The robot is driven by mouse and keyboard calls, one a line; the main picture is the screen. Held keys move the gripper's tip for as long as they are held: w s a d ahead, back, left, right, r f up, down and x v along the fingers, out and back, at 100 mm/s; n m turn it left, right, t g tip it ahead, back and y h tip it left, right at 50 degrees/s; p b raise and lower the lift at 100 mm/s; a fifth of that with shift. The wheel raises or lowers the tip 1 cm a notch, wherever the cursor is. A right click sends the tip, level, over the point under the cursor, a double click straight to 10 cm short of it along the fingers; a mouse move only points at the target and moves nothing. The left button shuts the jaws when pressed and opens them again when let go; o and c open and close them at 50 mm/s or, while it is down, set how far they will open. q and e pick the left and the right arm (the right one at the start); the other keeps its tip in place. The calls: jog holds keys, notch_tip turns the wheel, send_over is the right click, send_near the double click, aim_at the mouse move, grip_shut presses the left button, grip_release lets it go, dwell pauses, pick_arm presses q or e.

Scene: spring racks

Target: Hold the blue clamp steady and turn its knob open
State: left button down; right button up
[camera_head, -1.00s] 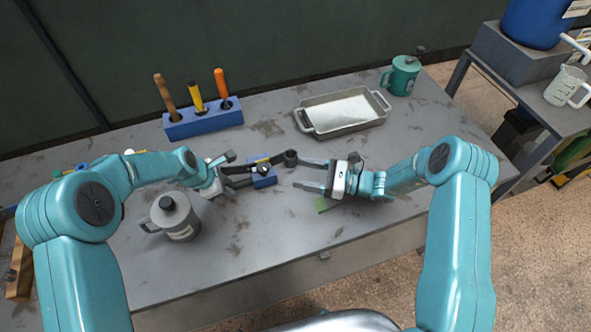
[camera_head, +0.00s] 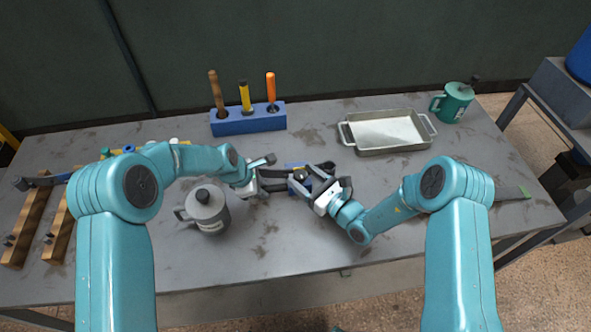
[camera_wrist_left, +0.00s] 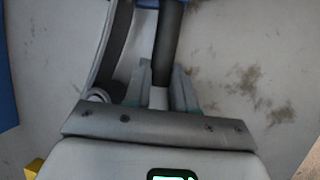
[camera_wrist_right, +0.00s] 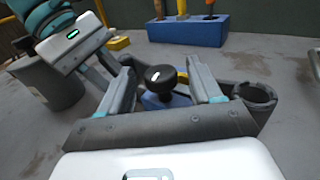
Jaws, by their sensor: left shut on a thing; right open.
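The blue clamp (camera_head: 293,165) lies mid-table, with dark bars reaching out from its blue body. Its round black knob (camera_wrist_right: 160,75), with a white mark on top, shows in the right wrist view above the blue body (camera_wrist_right: 152,101). My left gripper (camera_head: 262,176) is shut on a dark bar of the clamp (camera_wrist_left: 168,40); the fingers (camera_wrist_left: 165,88) pinch it in the left wrist view. My right gripper (camera_wrist_right: 160,88) is open, one finger on each side of the knob, with gaps visible. In the head view my right gripper (camera_head: 304,180) partly hides the clamp.
A grey lidded mug (camera_head: 207,210) stands close to my left forearm. A blue block (camera_head: 248,123) with several handled tools, a metal tray (camera_head: 353,146) and a green mug (camera_head: 452,103) stand behind. Wooden racks (camera_head: 27,225) lie far left. The front of the table is clear.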

aim_at(295, 173)
jog(key=shift+x, duration=1.9)
jog(key=shift+c, duration=0.3)
jog(key=c, duration=1)
jog(key=shift+w+r, duration=0.1)
jog(key=shift+r, duration=0.05)
